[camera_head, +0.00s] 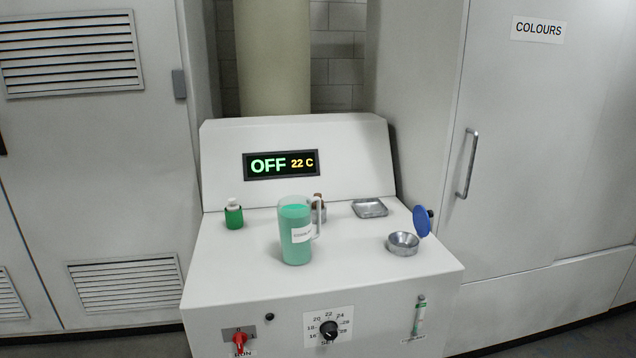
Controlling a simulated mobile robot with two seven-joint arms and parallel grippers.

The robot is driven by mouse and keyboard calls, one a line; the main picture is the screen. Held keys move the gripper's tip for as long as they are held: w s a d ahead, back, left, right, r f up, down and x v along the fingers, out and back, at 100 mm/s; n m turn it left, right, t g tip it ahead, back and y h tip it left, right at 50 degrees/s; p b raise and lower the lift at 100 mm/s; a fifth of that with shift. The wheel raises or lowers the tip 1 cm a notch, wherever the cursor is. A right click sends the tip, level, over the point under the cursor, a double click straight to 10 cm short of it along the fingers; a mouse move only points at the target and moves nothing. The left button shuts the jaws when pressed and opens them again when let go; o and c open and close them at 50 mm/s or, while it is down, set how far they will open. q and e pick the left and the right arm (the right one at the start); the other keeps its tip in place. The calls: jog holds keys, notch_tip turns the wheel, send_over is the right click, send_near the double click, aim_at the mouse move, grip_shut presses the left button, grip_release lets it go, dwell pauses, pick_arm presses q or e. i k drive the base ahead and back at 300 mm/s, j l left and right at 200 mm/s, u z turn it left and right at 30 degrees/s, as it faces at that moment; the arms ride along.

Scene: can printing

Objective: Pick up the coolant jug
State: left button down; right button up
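The coolant jug (295,236) stands upright on the white top of the machine, near its middle. It is a clear jug filled with green liquid, with a white label on its front and a handle on its right side. Neither of my grippers is in the head view, and nothing touches the jug.
A small green bottle (234,216) stands left of the jug. Behind it is a small container, partly hidden. A metal tray (370,208) and a round metal filler (403,244) with a raised blue cap (422,221) are to the right. The display (281,164) reads OFF, 22 C.

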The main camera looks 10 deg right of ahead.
aim_at(294, 212)
jog(key=l+u, duration=0.15)
jog(key=l, duration=0.7)
jog(key=i+l+u, duration=0.2)
jog(key=l, duration=0.7)
jog(key=k+l+u, duration=0.15)
jog(key=l, duration=0.65)
jog(key=k+l+u, duration=0.15)
jog(key=l, duration=0.7)
jog(key=i+l, duration=0.05)
